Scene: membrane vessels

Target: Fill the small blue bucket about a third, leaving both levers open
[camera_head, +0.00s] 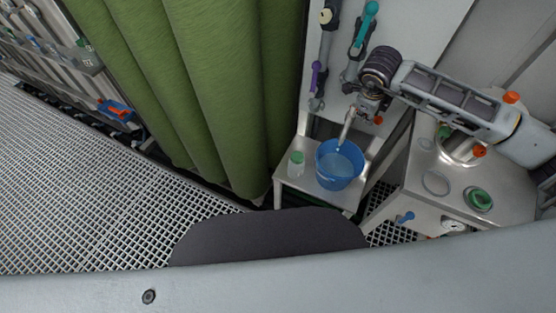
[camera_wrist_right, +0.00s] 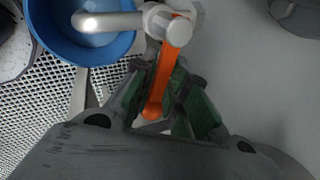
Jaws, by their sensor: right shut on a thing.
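The small blue bucket (camera_head: 335,182) stands upright on a low metal table under a pale spout (camera_head: 347,126). A light, watery surface shows inside; its exact level is hard to judge. In the right wrist view the bucket (camera_wrist_right: 48,32) is at upper left, with the spout (camera_wrist_right: 108,21) reaching over it. My right gripper (camera_head: 371,108) is at the valve behind the spout. Its green-padded fingers are shut on an orange lever (camera_wrist_right: 158,85). A teal lever (camera_head: 367,22) is on the pipe above. My left gripper is out of view.
A purple lever (camera_head: 316,77) is on a neighbouring pipe. A metal bench (camera_head: 414,190) is at right. Tall green vessels (camera_head: 215,80) stand at left, beside open grating.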

